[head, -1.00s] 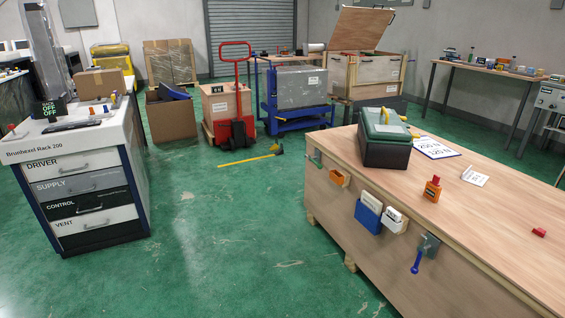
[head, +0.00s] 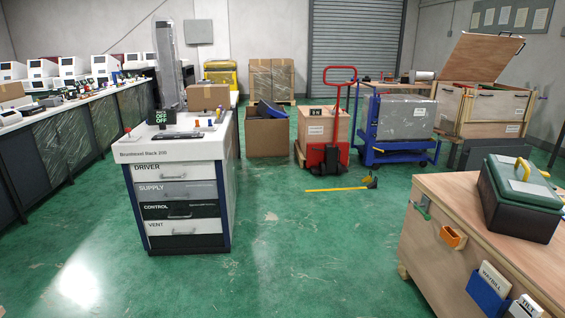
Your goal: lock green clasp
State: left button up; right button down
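A small green fitting, which looks like a clasp (head: 422,207), sits at the upper left corner of the near wooden crate (head: 438,262), at the right of the head view. Whether it is locked or loose is too small to tell. At the back right stands another wooden crate (head: 482,112) with its lid (head: 486,56) raised; small coloured fittings are on its sides, and I cannot make out a green clasp there. Neither of my grippers is in view.
A green toolbox (head: 520,198) sits on the near crate. A drawer rack (head: 182,195) stands left of centre. A red pallet truck (head: 328,155), a blue cart (head: 402,130) and a yellow-handled tool (head: 340,188) on the floor lie beyond. The green floor (head: 320,250) between rack and crate is clear.

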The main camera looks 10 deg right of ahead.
aim_at(427, 217)
jog(key=u, duration=0.2)
jog(key=i, duration=1.95)
jog(key=z, duration=0.4)
jog(key=i, duration=1.75)
jog(key=z, duration=1.8)
jog(key=i, duration=0.95)
jog(key=z, duration=0.7)
